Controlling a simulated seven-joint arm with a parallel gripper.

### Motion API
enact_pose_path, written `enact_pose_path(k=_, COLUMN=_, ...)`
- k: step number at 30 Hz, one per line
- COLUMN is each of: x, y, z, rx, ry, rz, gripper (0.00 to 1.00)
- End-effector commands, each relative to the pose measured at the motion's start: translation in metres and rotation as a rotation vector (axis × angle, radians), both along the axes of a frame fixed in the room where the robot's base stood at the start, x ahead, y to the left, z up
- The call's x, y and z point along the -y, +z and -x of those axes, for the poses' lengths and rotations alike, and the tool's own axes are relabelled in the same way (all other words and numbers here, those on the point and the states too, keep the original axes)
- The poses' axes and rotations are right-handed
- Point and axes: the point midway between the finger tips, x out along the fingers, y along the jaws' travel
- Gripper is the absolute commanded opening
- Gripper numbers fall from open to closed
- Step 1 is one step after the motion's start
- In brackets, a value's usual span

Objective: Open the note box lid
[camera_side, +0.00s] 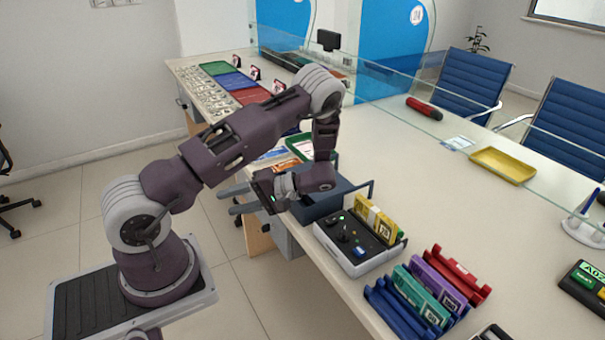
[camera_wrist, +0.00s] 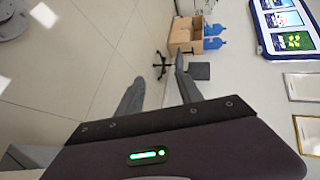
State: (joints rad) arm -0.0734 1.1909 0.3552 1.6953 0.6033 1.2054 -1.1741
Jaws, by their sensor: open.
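A dark blue-grey box (camera_side: 318,209), which looks like the note box, stands at the counter's near edge in the side view. A thin raised bar (camera_side: 371,188) shows at its right end. My forearm and wrist cover much of it, so I cannot tell how its lid sits. My gripper (camera_side: 225,202) is in front of the box, past the counter edge. Its two fingers point left, away from the box, and are apart with nothing between them. In the wrist view my gripper (camera_wrist: 158,68) shows spread fingers over the floor, and the box is not visible.
A grey device (camera_side: 345,247) with a yellow block stands right of the box. Coloured holders (camera_side: 425,290) are nearer the front. A yellow tray (camera_side: 502,165) lies farther back by a glass screen. Banknotes (camera_side: 200,90) lie on the far-left counter. The middle counter is clear.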

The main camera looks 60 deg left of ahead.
Motion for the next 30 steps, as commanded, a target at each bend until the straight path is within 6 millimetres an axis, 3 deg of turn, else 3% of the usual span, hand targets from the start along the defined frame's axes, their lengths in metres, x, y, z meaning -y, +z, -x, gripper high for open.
enact_pose_path(k=2, x=0.011, y=-0.011, z=-0.050, rx=0.422, ry=0.358, rz=-0.028, gripper=0.43)
enact_pose_path(k=4, x=0.008, y=-0.002, z=-0.110, rx=0.752, ry=0.650, rz=-0.054, gripper=0.43)
enact_pose_path(k=6, x=-0.007, y=0.022, z=-0.164, rx=1.010, ry=0.883, rz=-0.071, gripper=0.43)
enact_pose_path(k=9, x=-0.027, y=0.055, z=-0.208, rx=1.223, ry=1.082, rz=-0.080, gripper=0.43)
enact_pose_path(k=13, x=-0.036, y=0.063, z=-0.224, rx=1.298, ry=1.158, rz=-0.080, gripper=0.43)
enact_pose_path(k=22, x=-0.034, y=0.008, z=-0.224, rx=1.292, ry=1.158, rz=-0.079, gripper=0.43)
enact_pose_path(k=30, x=-0.034, y=-0.003, z=-0.224, rx=1.292, ry=1.156, rz=-0.078, gripper=0.43)
